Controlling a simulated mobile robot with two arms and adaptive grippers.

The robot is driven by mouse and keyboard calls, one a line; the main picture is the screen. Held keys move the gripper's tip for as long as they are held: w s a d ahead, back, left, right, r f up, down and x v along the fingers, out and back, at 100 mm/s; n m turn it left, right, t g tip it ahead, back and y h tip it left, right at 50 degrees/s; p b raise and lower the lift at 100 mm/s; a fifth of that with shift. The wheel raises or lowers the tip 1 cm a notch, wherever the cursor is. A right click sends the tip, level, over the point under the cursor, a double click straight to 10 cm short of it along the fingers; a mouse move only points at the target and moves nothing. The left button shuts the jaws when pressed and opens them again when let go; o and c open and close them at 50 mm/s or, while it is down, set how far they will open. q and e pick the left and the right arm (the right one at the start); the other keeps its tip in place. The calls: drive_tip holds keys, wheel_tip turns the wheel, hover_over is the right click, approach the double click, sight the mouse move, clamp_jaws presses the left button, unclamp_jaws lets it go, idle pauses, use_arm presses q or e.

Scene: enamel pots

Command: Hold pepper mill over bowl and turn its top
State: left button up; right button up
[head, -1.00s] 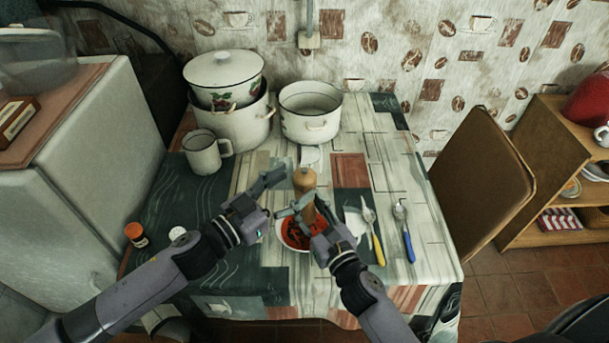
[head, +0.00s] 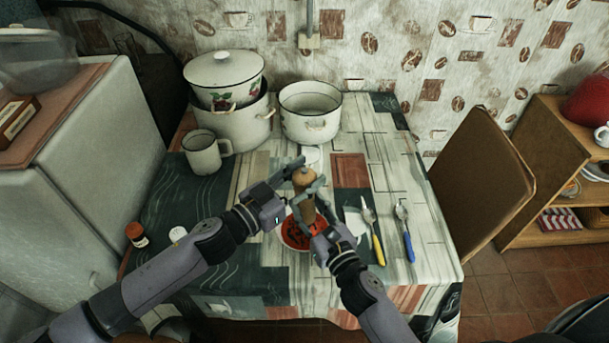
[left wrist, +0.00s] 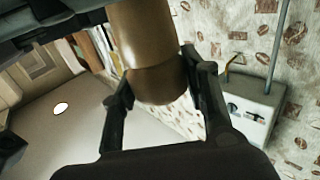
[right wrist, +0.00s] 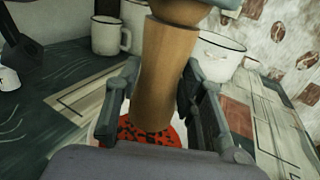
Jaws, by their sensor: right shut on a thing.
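The wooden pepper mill (head: 306,205) stands upright over the bowl (head: 282,236), a white bowl with red, dark-specked contents. My right gripper (head: 310,214) is shut on the mill's lower body; its fingers also flank the mill in the right wrist view (right wrist: 165,85). My left gripper (head: 307,174) is at the mill's rounded top, with one finger on each side. In the left wrist view, the mill (left wrist: 150,50) sits between the open fingers, with a small gap at the left finger. My right gripper and the mill partly hide the bowl.
A mug (head: 203,155), a lidded pot on another pot (head: 235,128) and an open pot (head: 310,115) stand at the back. A yellow-handled utensil (head: 376,240) and a blue-handled spoon (head: 407,240) lie right of the bowl. A small jar (head: 136,234) is at the left edge.

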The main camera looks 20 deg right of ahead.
use_arm(q)
drive_tip(key=c, duration=0.6)
drive_tip(key=m+g+h, duration=0.1)
drive_tip(key=m+g, duration=0.1)
drive_tip(key=g, duration=0.2)
drive_tip(key=m+g, duration=0.3)
drive_tip(key=g, duration=0.1)
drive_tip(key=shift+w+h, duration=0.2)
drive_tip(key=shift+h, duration=0.2)
drive_tip(key=m+g, duration=0.3)
drive_tip(key=shift+g, duration=0.4)
drive_tip(key=shift+d+m+g+y, duration=0.1)
drive_tip(key=shift+m+g+y, duration=0.6)
drive_tip(key=shift+g, duration=0.5)
drive_tip(key=shift+m+g, duration=0.4)
drive_tip(key=shift+g, duration=0.1)
drive_tip(key=shift+m+g+y, duration=0.3)
drive_tip(key=shift+g, duration=0.1)
drive_tip(key=o, duration=1.2)
drive_tip(key=shift+s, duration=0.15)
drive_tip(key=shift+c, duration=0.2)
